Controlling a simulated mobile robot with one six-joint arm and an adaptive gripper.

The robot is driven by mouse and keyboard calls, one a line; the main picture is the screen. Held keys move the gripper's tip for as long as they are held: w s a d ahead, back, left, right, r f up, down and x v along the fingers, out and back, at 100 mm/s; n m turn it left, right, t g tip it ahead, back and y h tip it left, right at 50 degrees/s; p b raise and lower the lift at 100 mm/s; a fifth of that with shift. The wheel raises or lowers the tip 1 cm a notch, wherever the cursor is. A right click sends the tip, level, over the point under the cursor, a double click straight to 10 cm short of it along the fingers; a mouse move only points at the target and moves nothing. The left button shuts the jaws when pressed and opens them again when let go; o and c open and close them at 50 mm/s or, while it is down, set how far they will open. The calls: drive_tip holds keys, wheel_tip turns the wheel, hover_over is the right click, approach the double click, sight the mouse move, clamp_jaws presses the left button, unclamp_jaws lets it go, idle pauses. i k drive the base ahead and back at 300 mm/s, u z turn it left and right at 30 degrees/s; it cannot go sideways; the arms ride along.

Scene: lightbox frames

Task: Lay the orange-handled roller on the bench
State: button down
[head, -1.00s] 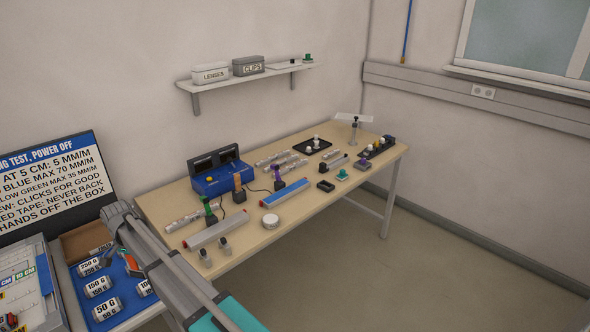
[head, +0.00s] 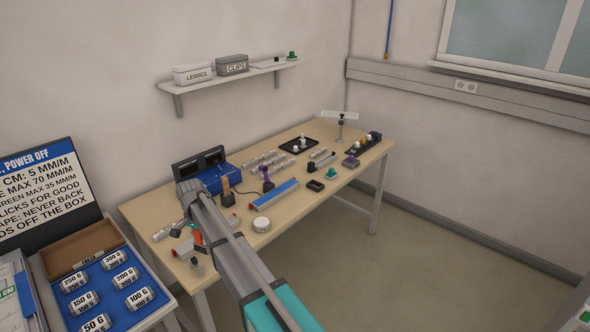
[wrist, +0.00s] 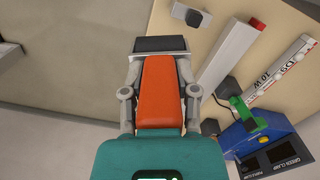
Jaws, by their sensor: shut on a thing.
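The roller has an orange handle (wrist: 160,92) and a dark block-like head (wrist: 160,44). My gripper (wrist: 159,100) is shut on the handle, with one finger on each side, in the wrist view. In the head view a bit of the orange handle (head: 198,238) shows beside my arm's end, and the rest is mostly hidden. The wooden bench (head: 145,215) stands below and beyond. The roller appears held above the bench's near left part; the exact height is unclear.
A grey bar with a red end (wrist: 235,45) and a small grey block (wrist: 192,14) lie close by on the bench. A blue clamp box (wrist: 265,150) stands behind. A blue weight tray (head: 68,268) is at left. The bench's front edge is near.

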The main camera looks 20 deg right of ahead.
sight(294, 205)
drive_tip(key=z, duration=0.75)
drive_tip(key=i, duration=1)
drive_tip(key=z, duration=0.05)
